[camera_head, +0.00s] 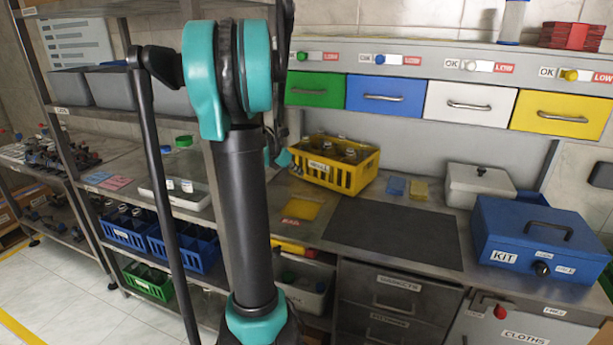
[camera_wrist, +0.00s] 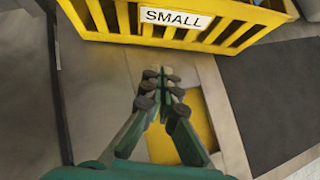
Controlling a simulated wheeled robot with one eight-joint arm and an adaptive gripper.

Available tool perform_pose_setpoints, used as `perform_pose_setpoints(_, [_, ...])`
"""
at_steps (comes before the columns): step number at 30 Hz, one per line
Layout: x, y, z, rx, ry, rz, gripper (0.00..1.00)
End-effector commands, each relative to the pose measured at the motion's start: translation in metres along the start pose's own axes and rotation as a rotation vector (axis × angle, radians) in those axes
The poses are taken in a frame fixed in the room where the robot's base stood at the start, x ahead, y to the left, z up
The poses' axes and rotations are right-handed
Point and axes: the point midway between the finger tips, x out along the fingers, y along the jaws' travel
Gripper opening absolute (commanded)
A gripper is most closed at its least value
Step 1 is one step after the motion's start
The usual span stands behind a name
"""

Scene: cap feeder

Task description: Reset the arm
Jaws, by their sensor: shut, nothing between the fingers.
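My gripper (camera_wrist: 160,88) is shut and empty in the wrist view, its green fingers together above the worktop. A yellow crate labelled SMALL (camera_wrist: 183,40) lies just beyond the fingertips, apart from them as far as I can tell. In the head view my teal and black arm stands in the middle left and hides most of the gripper. The yellow crate (camera_head: 357,178) stands to the right of the arm and holds several bottles or jars.
A yellow pad (camera_head: 300,206) and a dark mat (camera_head: 392,234) lie on the worktop (camera_head: 445,195). A blue KIT box (camera_head: 530,247) and a grey lidded box (camera_head: 478,188) stand at the right. Coloured drawers (camera_head: 384,95) hang above. Shelves with blue crates (camera_head: 125,232) are left.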

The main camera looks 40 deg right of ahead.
Motion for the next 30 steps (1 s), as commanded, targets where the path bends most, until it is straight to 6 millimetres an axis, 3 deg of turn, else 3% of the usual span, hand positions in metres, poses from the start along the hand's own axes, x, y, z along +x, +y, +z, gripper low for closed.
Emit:
perform_pose_setpoints(3, [-0.023, 0.000, -0.001, -0.002, 0.000, 0.000, 0.00])
perform_pose_setpoints(9, [-0.045, 0.000, 0.000, -0.002, 0.000, 0.000, 0.00])
perform_pose_setpoints(20, [-0.053, 0.000, -0.004, 0.015, 0.005, 0.005, 0.00])
perform_pose_setpoints(23, [-0.062, 0.002, -0.025, 0.095, 0.034, 0.031, 0.00])
perform_pose_setpoints(25, [-0.074, 0.004, -0.052, 0.202, 0.074, 0.060, 0.00])
perform_pose_setpoints(30, [-0.113, 0.000, -0.140, 0.557, 0.240, 0.116, 0.00])
